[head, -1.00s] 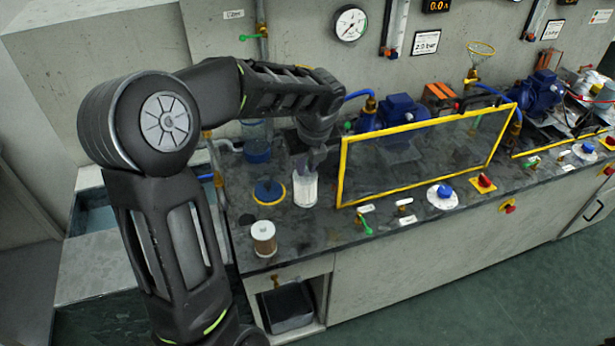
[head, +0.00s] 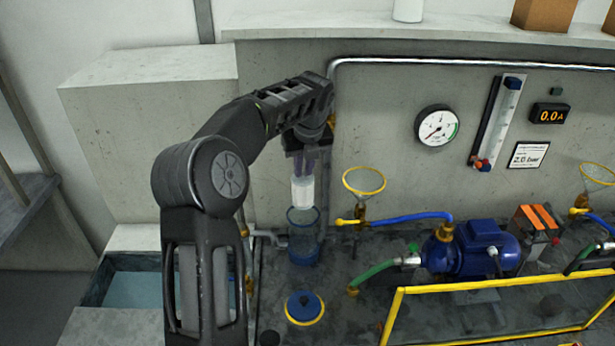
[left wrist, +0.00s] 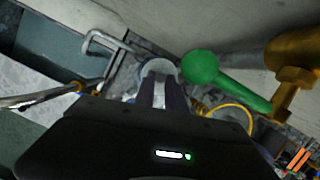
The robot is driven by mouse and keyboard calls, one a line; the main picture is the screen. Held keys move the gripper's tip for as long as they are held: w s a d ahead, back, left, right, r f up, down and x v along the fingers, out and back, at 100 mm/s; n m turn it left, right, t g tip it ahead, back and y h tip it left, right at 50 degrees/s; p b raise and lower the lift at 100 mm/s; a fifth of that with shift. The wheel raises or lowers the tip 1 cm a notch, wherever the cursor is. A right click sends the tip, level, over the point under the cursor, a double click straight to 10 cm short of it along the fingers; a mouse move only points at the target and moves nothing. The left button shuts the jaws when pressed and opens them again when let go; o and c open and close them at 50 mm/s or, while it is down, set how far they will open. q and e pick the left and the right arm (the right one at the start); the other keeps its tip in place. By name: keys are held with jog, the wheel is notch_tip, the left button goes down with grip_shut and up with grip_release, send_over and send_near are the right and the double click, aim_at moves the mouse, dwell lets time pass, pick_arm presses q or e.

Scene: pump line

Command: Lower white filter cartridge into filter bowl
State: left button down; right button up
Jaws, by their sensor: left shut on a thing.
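My left gripper (head: 304,172) points down and is shut on the upper part of the white filter cartridge (head: 303,192), which is upright. The filter bowl (head: 304,245) is clear with a blue lower part and stands on the bench directly below the cartridge in the head view. The cartridge's lower end is at about the height of the bowl's rim; I cannot tell whether it is inside. In the left wrist view the gripper fingers (left wrist: 163,92) close on the pale round top of the cartridge (left wrist: 159,68). My right gripper is not in view.
A blue lid with a yellow ring (head: 304,308) lies in front of the bowl. A yellow-rimmed funnel (head: 364,181) stands close on the right. A green-handled valve (left wrist: 205,65) is near the gripper in the left wrist view. A blue pump (head: 474,248) stands further right.

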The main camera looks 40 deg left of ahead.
aim_at(304, 181)
pick_arm(q)
jog(key=shift+s+d+r, duration=0.15)
jog(key=shift+s+r, duration=0.05)
jog(key=shift+s, duration=0.1)
jog(key=shift+w+f, duration=0.15)
jog(key=shift+f, duration=0.75)
jog(key=shift+f+b, duration=0.75)
jog(key=shift+f, duration=0.15)
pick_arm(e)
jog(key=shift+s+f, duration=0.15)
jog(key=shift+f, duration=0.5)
pick_arm(q)
jog(key=shift+f, duration=0.15)
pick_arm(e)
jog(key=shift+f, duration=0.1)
